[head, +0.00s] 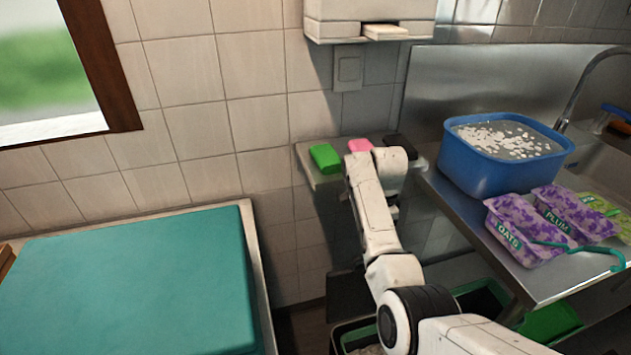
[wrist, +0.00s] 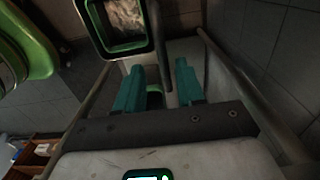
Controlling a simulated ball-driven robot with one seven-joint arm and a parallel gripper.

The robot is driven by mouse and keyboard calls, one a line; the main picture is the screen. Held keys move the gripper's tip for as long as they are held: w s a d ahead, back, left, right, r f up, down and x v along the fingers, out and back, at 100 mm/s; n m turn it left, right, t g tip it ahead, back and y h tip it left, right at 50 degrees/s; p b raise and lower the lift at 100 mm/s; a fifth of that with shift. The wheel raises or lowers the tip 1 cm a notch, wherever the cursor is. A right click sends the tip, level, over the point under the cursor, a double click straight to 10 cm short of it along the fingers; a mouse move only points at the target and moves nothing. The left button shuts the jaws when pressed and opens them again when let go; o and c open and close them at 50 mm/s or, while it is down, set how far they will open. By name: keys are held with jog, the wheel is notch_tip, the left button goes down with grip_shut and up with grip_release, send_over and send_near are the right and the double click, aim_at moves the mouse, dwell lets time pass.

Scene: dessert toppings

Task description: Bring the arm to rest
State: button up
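My arm (head: 374,216) reaches up and forward from the bottom right in the head view, bent at its upper end near the small wall shelf. My gripper (wrist: 159,78) shows in the wrist view with its two teal fingers apart and nothing between them. It points down toward the floor area, over a dark bin (wrist: 153,45) with a green inner edge. In the head view the fingers are hidden behind the arm.
A wall shelf (head: 328,183) holds green, pink and black blocks, close to my arm. At right, a metal counter (head: 462,215) bears a blue tub (head: 478,172) and purple packs (head: 515,235). Bins (head: 345,333) stand below. A teal-topped table (head: 130,285) at left is clear.

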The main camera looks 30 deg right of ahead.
jog(key=s+a+f+n+h, duration=0.1)
jog(key=s+a+f+n, duration=0.4)
jog(key=s, duration=0.4)
jog(key=s+a+f+n, duration=0.4)
jog(key=s+n, duration=0.2)
jog(key=s, duration=0.2)
jog(key=s+a+r+n, duration=0.1)
jog(key=s+a+n, duration=0.3)
jog(key=s, duration=0.4)
jog(key=s+a+r+n+t, duration=0.1)
jog(key=s+a+r+n, duration=0.1)
jog(key=s+a+n, duration=0.3)
jog(key=s+n, duration=0.1)
jog(key=s, duration=0.3)
jog(key=shift+s+y+p, duration=0.15)
jog(key=shift+y+p, duration=0.25)
